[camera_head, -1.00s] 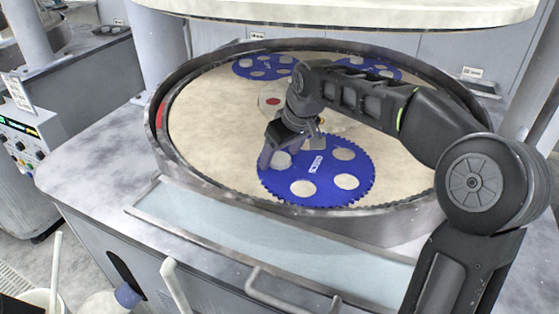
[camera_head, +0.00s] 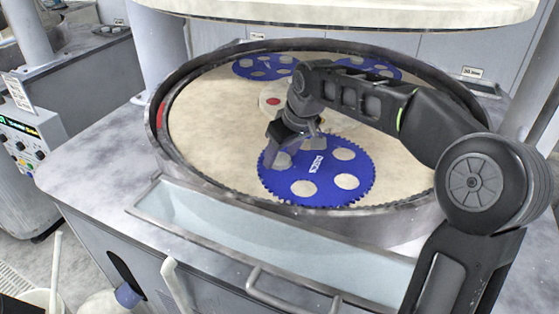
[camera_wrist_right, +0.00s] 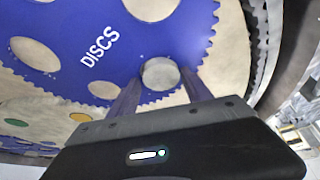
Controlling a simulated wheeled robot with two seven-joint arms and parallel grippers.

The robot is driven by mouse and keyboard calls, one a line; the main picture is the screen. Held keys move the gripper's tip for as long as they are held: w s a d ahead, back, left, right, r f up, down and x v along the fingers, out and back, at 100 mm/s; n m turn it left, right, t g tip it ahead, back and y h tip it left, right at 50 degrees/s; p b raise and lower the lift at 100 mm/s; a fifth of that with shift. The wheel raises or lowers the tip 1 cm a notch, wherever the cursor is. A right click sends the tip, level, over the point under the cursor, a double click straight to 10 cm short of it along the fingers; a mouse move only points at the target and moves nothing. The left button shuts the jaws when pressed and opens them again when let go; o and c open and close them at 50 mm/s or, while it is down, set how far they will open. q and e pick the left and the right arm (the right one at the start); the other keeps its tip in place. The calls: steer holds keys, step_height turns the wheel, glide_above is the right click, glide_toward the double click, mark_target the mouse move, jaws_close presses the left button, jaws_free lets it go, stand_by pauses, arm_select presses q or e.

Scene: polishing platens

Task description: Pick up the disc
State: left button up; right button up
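A blue toothed carrier (camera_head: 318,185) marked "DISCS" lies at the front of the round platen. My right gripper (camera_head: 281,160) is low over the carrier's left part. In the right wrist view, the two fingers of the gripper (camera_wrist_right: 160,84) stand apart, and a grey disc (camera_wrist_right: 160,73) lies between their tips near the carrier's toothed edge (camera_wrist_right: 202,38). Whether the fingertips touch the disc cannot be told. In the head view the hand partly covers this spot. My left gripper is not in view.
The beige platen (camera_head: 215,125) sits inside a raised grey rim (camera_head: 165,150). Two more blue carriers lie at the back, one at the left (camera_head: 265,74) and one partly behind my right arm. A large upper plate (camera_head: 340,12) hangs above the back.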

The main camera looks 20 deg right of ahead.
mark_target(281, 158)
steer(key=shift+s+d+f, duration=0.15)
steer(key=shift+s, duration=0.05)
steer(key=v, duration=0.4)
steer(key=shift+w+b, duration=0.15)
steer(key=shift+b, duration=0.2)
steer(key=s+d+b, duration=0.1)
steer(key=s, duration=0.3)
steer(key=s+d+b, duration=0.1)
steer(key=s, duration=0.3)
steer(key=s+b, duration=0.1)
steer(key=s, duration=0.2)
steer(key=shift+s+d+r+b, duration=0.3)
steer(key=shift+s+d+r, duration=0.1)
steer(key=shift+a+f+b, duration=0.1)
steer(key=shift+f+b, duration=0.1)
steer(key=shift+b, duration=1)
steer(key=shift+s+r, duration=0.1)
steer(key=shift+r, duration=0.15)
